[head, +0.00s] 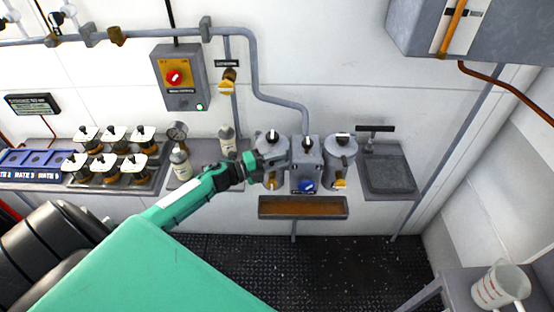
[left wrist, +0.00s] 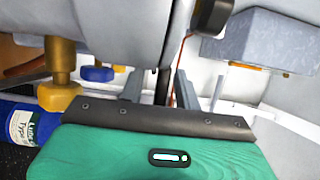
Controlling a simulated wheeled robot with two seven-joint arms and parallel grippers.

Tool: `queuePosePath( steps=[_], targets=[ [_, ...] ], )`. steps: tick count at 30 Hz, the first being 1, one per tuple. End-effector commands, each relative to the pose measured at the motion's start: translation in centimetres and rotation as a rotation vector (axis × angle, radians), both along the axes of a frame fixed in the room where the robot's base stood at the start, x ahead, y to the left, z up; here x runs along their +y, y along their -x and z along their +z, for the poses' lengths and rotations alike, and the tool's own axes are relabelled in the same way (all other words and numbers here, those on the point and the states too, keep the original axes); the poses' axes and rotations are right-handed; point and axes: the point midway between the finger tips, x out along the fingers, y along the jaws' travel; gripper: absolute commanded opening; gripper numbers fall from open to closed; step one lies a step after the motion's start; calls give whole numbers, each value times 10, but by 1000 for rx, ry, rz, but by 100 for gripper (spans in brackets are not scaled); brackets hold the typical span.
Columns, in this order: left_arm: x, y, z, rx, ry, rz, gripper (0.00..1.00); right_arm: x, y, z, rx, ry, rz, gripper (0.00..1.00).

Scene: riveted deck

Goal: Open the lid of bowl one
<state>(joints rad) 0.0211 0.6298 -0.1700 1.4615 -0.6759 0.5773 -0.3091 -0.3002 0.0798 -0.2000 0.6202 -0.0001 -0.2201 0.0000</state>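Two grey lidded bowls stand side by side on the wall unit, a left bowl (head: 272,141) and a right bowl (head: 341,150). I cannot read which is bowl one. My left gripper (head: 268,160) is at the left side of the left bowl. In the left wrist view, its grey fingers (left wrist: 158,88) stand apart under a large grey rounded body (left wrist: 95,18). A dark strip shows between the fingers; I cannot tell whether they touch anything. My right gripper is out of view.
A grey block with a blue knob (head: 306,185) sits between the bowls. An orange-brown tray (head: 302,207) hangs below. Bottles (head: 180,162) and capped jars (head: 103,162) stand at left. A measuring jug (head: 500,287) is lower right.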

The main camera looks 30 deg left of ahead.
Motion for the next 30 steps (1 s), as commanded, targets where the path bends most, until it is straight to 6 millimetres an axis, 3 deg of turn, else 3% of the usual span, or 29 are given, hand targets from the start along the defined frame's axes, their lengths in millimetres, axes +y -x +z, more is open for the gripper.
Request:
queuePosePath(
  steps=[3,9,20,30],
  targets=[
    [0,0,0,0,0,0,33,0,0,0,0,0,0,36],
    [0,0,0,0,0,0,0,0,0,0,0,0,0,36],
    [2,2,-2,0,-1,-17,0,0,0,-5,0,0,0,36],
    [17,21,-7,0,-6,-177,0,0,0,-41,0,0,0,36]
  ],
)
